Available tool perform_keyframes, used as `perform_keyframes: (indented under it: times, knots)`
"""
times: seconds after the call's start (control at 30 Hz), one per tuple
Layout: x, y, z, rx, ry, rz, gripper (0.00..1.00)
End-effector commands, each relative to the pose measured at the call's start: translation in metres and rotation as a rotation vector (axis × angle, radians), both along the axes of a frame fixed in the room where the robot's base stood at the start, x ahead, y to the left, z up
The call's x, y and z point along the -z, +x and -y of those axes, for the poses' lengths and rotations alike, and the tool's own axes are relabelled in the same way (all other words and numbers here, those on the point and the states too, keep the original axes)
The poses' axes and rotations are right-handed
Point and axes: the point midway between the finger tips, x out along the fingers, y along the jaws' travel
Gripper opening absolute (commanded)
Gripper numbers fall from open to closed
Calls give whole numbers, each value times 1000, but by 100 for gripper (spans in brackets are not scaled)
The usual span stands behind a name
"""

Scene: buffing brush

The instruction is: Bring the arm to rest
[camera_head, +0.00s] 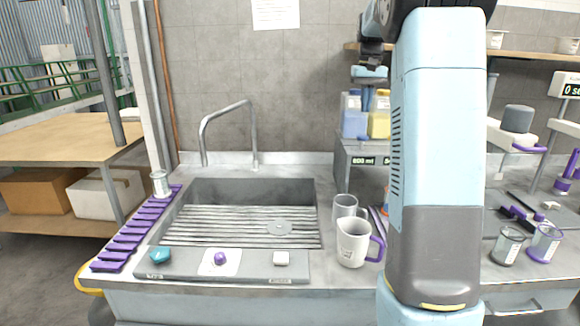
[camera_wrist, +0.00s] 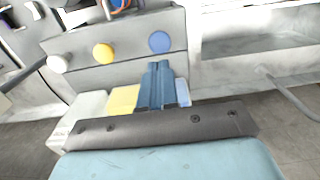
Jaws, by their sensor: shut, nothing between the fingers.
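My arm (camera_head: 435,150), light blue and dark grey, stands upright in the head view and hides part of the counter. My gripper (camera_head: 366,107) hangs at the far end of the arm, in front of the blue container (camera_head: 354,118) and yellow container (camera_head: 380,118) in the head view. In the wrist view its blue fingers (camera_wrist: 159,66) are together with nothing between them. The yellow container (camera_wrist: 123,100) shows partly behind the fingers there. Whether the gripper touches the containers is not clear.
The sink (camera_head: 250,215) with its curved tap (camera_head: 228,130) lies left of the arm. A white mug with purple handle (camera_head: 352,243) and a grey cup (camera_head: 344,206) stand close to the arm's left. Glass jars (camera_head: 507,245) stand right. A shelf (camera_head: 515,60) runs behind the arm.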

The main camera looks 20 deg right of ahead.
Motion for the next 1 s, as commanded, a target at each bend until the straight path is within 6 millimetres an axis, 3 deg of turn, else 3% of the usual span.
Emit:
perform_keyframes:
  times: [0.13, 0.27, 0.6, 1.0]
  knots:
    - [-4, -7, -6, -5, 0, 11, 0]
    - [-12, -27, -24, -21, -1, 44, 0]
    - [-24, -105, -89, -84, -10, 161, 0]
    - [-7, -205, -154, -163, -26, 296, 0]
